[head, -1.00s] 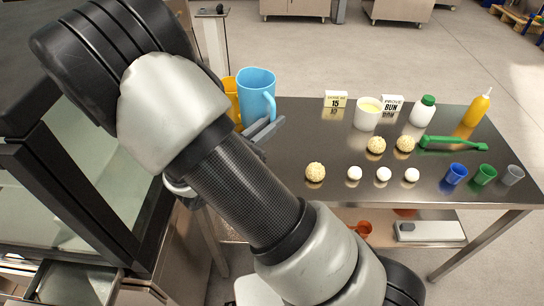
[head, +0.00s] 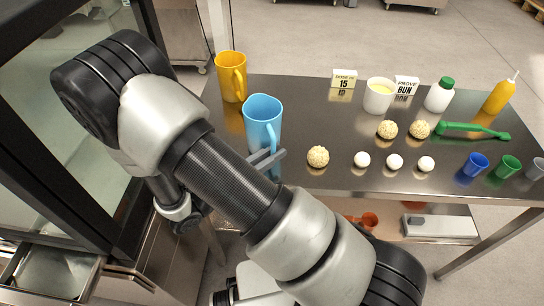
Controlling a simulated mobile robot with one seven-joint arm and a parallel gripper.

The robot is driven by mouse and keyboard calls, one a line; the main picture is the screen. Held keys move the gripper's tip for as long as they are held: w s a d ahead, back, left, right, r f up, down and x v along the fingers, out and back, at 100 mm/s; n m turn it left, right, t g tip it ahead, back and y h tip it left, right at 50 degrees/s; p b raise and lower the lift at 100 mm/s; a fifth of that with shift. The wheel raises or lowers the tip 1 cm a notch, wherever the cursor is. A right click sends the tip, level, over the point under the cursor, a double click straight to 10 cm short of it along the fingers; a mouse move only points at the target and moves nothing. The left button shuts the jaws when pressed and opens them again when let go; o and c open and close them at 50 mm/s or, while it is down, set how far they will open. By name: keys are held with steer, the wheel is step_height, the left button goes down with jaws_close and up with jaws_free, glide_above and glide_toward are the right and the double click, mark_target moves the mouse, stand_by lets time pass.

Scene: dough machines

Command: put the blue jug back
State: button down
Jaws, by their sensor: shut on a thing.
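The blue jug (head: 262,118) is upright at the left end of the steel table (head: 330,117), in the head view. Its handle faces front right. My gripper (head: 268,160) is at the jug's lower handle, with its grey fingers shut on it. My arm hides part of the gripper. I cannot tell whether the jug's base touches the table. A yellow jug (head: 231,76) stands behind and to the left of the blue jug, apart from it.
A white pot (head: 379,96), two sign cards (head: 344,79) and bottles stand along the back. A glass-fronted machine (head: 75,120) is at the left. The table's middle is partly clear.

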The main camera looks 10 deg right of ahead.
steer(key=shift+f, duration=0.15)
steer(key=shift+f, duration=0.15)
steer(key=c, duration=1.8)
jaws_free()
